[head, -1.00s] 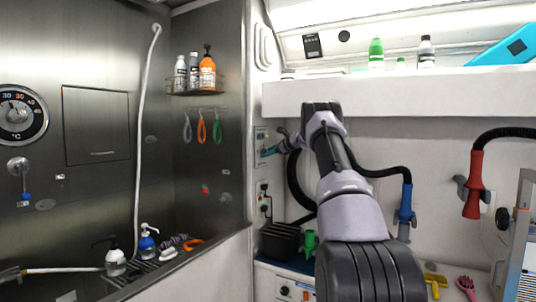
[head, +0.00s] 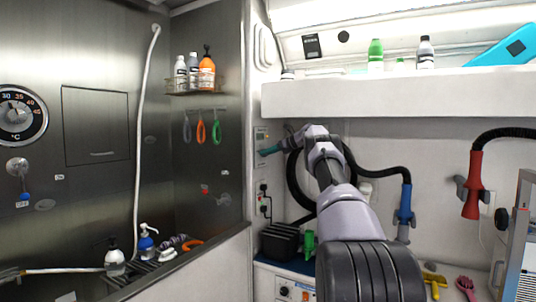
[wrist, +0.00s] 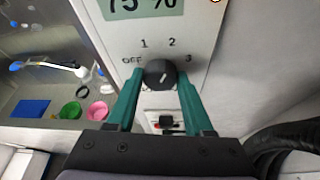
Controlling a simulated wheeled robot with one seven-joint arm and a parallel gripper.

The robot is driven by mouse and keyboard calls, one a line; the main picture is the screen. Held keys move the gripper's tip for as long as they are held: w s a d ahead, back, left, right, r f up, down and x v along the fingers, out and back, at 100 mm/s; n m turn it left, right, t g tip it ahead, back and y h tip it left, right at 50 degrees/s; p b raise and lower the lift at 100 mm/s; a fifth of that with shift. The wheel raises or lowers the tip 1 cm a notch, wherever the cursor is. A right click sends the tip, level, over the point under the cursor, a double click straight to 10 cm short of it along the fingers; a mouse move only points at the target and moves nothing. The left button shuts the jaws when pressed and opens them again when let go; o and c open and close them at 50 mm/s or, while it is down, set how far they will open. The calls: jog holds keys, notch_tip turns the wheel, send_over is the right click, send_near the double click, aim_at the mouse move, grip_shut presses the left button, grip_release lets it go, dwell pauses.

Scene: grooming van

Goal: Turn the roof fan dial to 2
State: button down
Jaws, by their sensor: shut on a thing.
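The roof fan dial (wrist: 158,68) is a dark round knob with a light pointer mark, on a pale wall panel (wrist: 205,20). OFF, 1, 2 and 3 are printed around it. The mark slants up and right, towards the side of 2 and 3; I cannot tell exactly which it meets. My gripper (wrist: 160,79) has its green fingers on both sides of the dial, shut on it. In the head view, my gripper (head: 268,151) is at the panel (head: 261,137) beside the steel wall edge; the dial is too small to make out there.
Above the dial is a display (wrist: 140,8) reading about 75 %. Below it is a small black and red switch (wrist: 168,122). A white shelf (head: 400,95) juts out above my arm. A black hose hangs behind my arm.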

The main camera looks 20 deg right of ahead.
dwell(0.4)
jog(key=shift+c, duration=1.6)
grip_release()
jog(key=v, duration=0.7)
jog(key=shift+s+d, duration=0.15)
jog(key=shift+s, duration=0.05)
jog(key=shift+r, duration=0.15)
